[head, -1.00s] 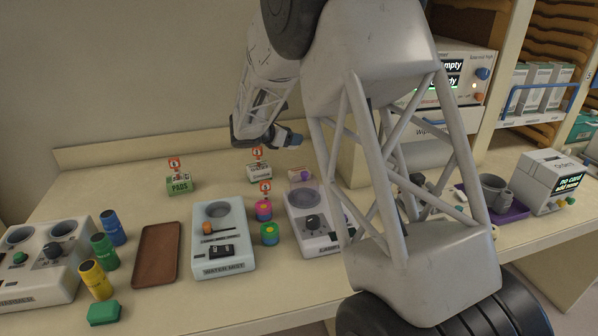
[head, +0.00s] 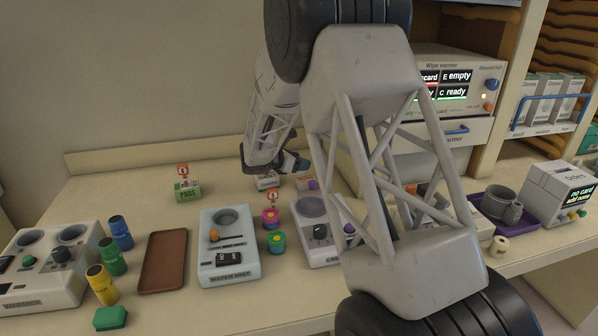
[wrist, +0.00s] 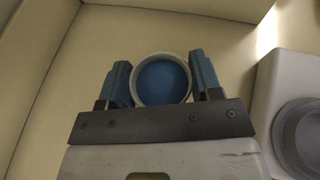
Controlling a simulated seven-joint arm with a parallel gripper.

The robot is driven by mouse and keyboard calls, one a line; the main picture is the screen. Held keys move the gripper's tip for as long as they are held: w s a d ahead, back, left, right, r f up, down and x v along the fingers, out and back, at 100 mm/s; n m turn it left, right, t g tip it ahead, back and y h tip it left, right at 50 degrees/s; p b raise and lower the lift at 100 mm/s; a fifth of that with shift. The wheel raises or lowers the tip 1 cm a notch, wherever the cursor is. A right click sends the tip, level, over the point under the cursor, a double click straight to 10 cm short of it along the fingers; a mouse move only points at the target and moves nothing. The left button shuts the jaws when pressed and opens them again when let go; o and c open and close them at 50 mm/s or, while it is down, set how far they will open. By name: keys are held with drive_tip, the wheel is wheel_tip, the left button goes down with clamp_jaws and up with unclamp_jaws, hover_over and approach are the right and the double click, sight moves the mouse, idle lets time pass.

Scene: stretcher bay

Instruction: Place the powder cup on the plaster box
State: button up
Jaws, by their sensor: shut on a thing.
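My gripper (wrist: 161,85) is shut on a round cup (wrist: 162,80) with a pale rim and blue inside, apparently the powder cup. The wrist view looks down into it, upright between the two blue fingers. In the head view my gripper (head: 300,164) is low over the back of the counter, and the cup cannot be made out there. A small white labelled box (head: 267,182) is just below and left of the gripper, partly hidden by it. Another small box (head: 304,184) is just below the fingers. Which one is the plaster box I cannot read.
A green PADS box (head: 187,190) with a red sign stands to the left. In front are the water unit (head: 228,262), stacked coloured pots (head: 273,228) and a white machine (head: 318,250), partly behind my arm. A brown tray (head: 163,262) lies empty.

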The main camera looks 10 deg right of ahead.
drive_tip(key=shift+f, duration=1.85)
drive_tip(key=shift+f, duration=0.2)
drive_tip(key=o, duration=0.9)
drive_tip(key=shift+r, duration=0.1)
drive_tip(key=shift+r, duration=0.1)
drive_tip(key=v, duration=1.2)
drive_tip(key=shift+s, duration=0.1)
